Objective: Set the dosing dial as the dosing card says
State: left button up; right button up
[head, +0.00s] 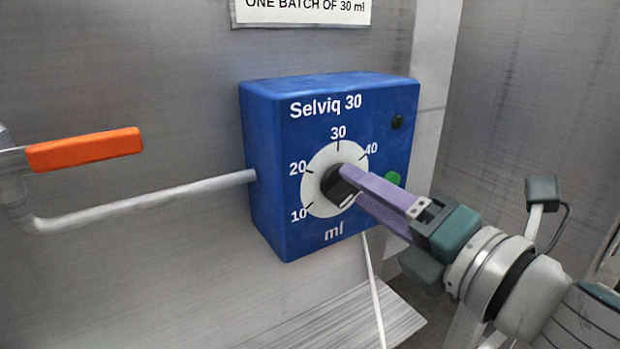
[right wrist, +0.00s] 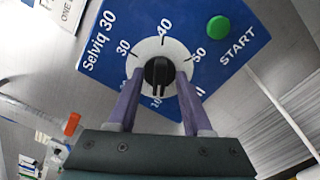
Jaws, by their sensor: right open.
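The blue dosing box (head: 270,215), labelled "Selviq 30", has a white dial plate (head: 318,204) marked in ml with a black knob (head: 333,182) at its centre. In the right wrist view the knob (right wrist: 157,72) has a white mark on its lower part, facing down towards the 10; I cannot read its exact setting. My right gripper (head: 346,184) is open, its purple fingers either side of the knob; whether they touch it I cannot tell. The dosing card (head: 300,8) is cut off at the top and reads "ONE BATCH OF 30 ml". My left gripper is out of view.
A green START button (right wrist: 218,26) is on the box, beside the dial; my gripper partly hides it in the head view. A pipe (head: 150,202) with an orange handle (head: 86,149) runs into the box from the left. A grey ledge (head: 340,325) lies below.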

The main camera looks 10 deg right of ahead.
jog(key=shift+w+a, duration=0.2)
jog(key=shift+w, duration=0.25)
jog(key=shift+c, duration=0.2)
grip_shut()
